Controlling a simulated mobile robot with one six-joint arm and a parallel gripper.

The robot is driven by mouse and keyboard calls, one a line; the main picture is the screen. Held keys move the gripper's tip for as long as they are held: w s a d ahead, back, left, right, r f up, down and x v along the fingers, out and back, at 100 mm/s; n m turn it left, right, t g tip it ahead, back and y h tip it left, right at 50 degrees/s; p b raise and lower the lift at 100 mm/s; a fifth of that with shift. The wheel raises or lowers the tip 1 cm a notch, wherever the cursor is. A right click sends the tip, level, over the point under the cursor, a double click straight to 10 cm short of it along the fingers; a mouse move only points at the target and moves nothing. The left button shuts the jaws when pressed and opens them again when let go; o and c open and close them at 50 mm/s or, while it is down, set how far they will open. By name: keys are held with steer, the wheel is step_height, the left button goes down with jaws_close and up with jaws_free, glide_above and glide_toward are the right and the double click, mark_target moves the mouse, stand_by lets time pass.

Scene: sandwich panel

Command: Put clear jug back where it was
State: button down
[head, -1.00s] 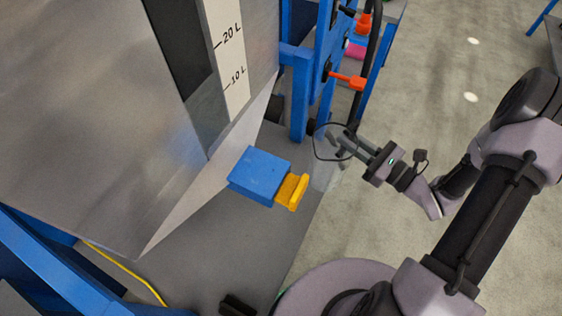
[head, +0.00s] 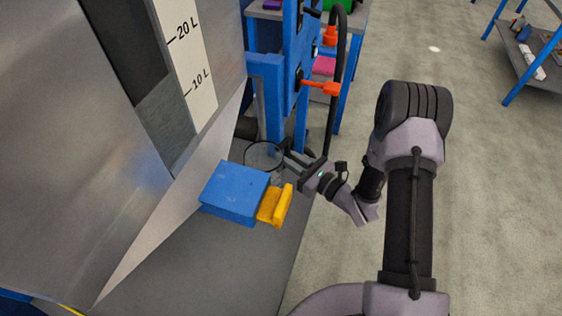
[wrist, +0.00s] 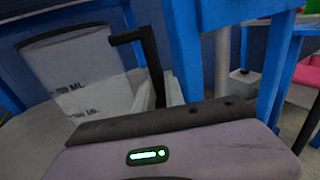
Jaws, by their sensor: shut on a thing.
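The clear jug (head: 263,157) is see-through with a dark rim. In the head view it is behind the blue block with the yellow end, in front of the blue post. My gripper (head: 287,160) is shut on the jug at its right side. In the wrist view the jug (wrist: 75,75) fills the left, with "ML" marks on its wall and a dark handle at its right. It looks roughly upright, slightly tilted in the wrist view. The jug's base is partly hidden, and I cannot tell whether it touches the grey surface (head: 250,262).
The blue block (head: 233,192) with a yellow end (head: 275,205) sticks out close to the jug. A large metal tank (head: 90,170) with litre marks stands left. A blue frame (head: 268,100) with orange valve handles (head: 318,88) stands behind. Open floor (head: 480,190) lies right.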

steer(key=shift+w+a+f, duration=0.1)
steer(key=shift+w+a, duration=0.1)
steer(key=shift+w, duration=0.4)
steer(key=shift+w+a+f, duration=0.1)
steer(key=shift+w+a, duration=0.1)
steer(key=shift+w, duration=0.35)
steer(key=f+b, duration=0.1)
steer(key=f, duration=0.1)
steer(key=w+f+b, duration=0.1)
steer(key=b, duration=0.1)
steer(key=shift+w+a+f, duration=0.2)
steer(key=shift+f, duration=0.2)
steer(key=shift+r, duration=0.15)
steer(key=c, duration=1.4)
jaws_free()
steer(key=shift+s, duration=0.1)
